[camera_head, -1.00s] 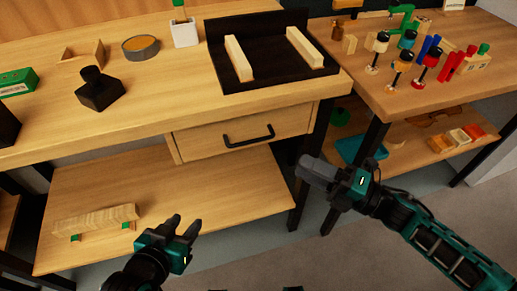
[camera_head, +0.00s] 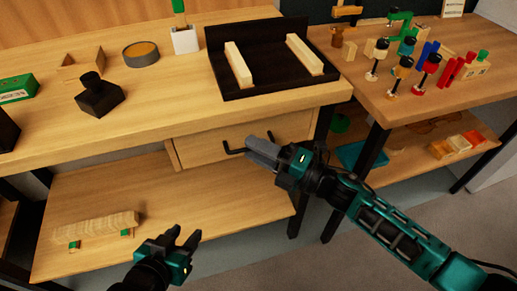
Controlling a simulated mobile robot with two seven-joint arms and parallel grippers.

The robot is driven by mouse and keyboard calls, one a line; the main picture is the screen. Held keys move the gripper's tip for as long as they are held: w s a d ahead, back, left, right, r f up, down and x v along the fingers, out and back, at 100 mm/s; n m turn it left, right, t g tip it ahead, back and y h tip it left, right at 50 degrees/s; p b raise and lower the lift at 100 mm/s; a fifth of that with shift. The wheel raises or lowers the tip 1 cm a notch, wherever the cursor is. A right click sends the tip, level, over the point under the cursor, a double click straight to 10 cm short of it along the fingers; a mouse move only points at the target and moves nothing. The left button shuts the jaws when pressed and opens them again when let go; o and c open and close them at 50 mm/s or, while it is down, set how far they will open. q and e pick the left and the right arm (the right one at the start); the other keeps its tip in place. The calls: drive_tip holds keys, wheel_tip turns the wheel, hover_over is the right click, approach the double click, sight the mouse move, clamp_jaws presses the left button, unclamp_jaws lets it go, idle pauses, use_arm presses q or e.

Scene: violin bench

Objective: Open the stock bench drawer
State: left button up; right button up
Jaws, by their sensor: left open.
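The stock bench drawer (camera_head: 200,149) is under the front edge of the wooden bench and looks shut. Its black bar handle (camera_head: 233,151) shows only in part, as my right gripper covers its right side. My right gripper (camera_head: 262,152) is in front of the handle, pointing left toward it. Its fingers overlap from this angle, so I cannot tell how far apart they are or whether they touch the handle. My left gripper (camera_head: 187,238) is open and empty, low in front of the lower shelf, well away from the drawer.
A black tray (camera_head: 275,89) with two pale wood strips stands on the bench above the drawer. The lower shelf (camera_head: 200,215) holds a wooden block (camera_head: 95,226) at left. A second table (camera_head: 440,75) with clamps and small parts adjoins at right.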

drive_tip(key=shift+c, duration=0.4)
clamp_jaws()
use_arm(q)
drive_tip(key=shift+a, duration=0.1)
